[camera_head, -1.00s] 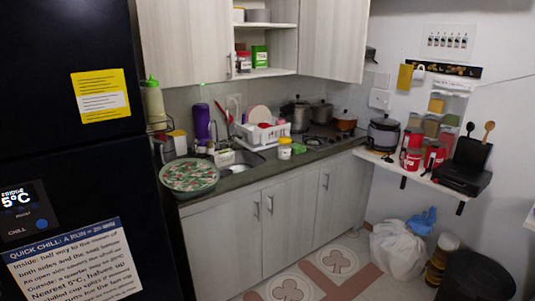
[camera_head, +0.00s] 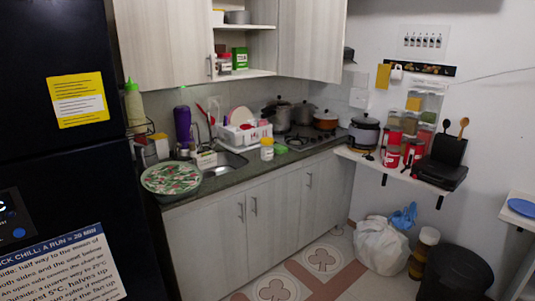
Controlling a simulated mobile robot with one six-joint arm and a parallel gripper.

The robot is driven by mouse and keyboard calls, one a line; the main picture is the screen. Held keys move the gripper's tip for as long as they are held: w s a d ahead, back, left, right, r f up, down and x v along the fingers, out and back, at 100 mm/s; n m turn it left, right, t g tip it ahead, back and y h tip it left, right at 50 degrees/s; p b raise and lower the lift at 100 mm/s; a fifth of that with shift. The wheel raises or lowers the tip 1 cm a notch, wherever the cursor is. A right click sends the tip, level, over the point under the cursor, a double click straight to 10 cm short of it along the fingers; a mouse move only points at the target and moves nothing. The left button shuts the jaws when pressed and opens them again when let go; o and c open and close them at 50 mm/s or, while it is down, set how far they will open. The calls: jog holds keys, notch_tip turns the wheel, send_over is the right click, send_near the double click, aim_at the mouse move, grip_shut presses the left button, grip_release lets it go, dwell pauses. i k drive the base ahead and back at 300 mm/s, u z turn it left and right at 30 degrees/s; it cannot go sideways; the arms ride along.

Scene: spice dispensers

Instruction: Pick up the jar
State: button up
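Several things here could be the jar. A small white jar with a yellow lid (camera_head: 267,149) stands upright near the front edge of the counter (camera_head: 215,183), right of the sink. A red-lidded jar (camera_head: 224,64) stands in the open cupboard shelf beside a green box (camera_head: 239,58). Red containers (camera_head: 392,148) stand on the wall shelf at right, and stacked jars with brownish contents (camera_head: 424,250) stand on the floor below. Which one is meant I cannot tell. My gripper is not in view, and nothing visible touches these jars.
A dark fridge (camera_head: 55,160) fills the left side. Pots (camera_head: 325,121) stand by the stove. A white bag (camera_head: 380,245) and a black bin (camera_head: 455,272) stand on the floor at right. A white table with a blue plate (camera_head: 522,207) is at the right edge.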

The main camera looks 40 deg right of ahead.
aim_at(266, 152)
jog(key=z, duration=0.05)
jog(key=i, duration=1)
jog(key=u, duration=0.05)
